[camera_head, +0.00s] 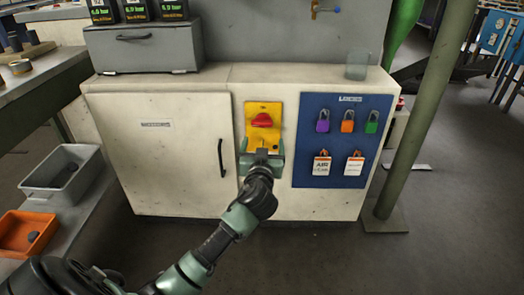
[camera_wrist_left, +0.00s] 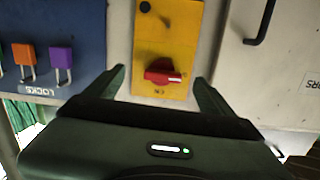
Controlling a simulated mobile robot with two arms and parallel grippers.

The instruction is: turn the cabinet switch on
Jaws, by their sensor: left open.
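The cabinet switch is a red rotary knob (camera_head: 262,120) on a yellow plate (camera_head: 264,108) on the front of the white cabinet (camera_head: 165,185). In the left wrist view the red knob (camera_wrist_left: 164,72) sits between the lines of the fingers, with its white mark pointing sideways to the right. My left gripper (camera_head: 262,158) is open and just below the knob in the head view, in front of the plate's lower part. Its two fingers (camera_wrist_left: 160,82) show apart, with nothing between them; contact with the knob is not seen. My right gripper is in neither view.
Right of the plate is a blue lock board (camera_head: 330,183) with several coloured padlocks and two tags. A black door handle (camera_head: 221,158) is at its left. A green post (camera_head: 425,110) rises at right.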

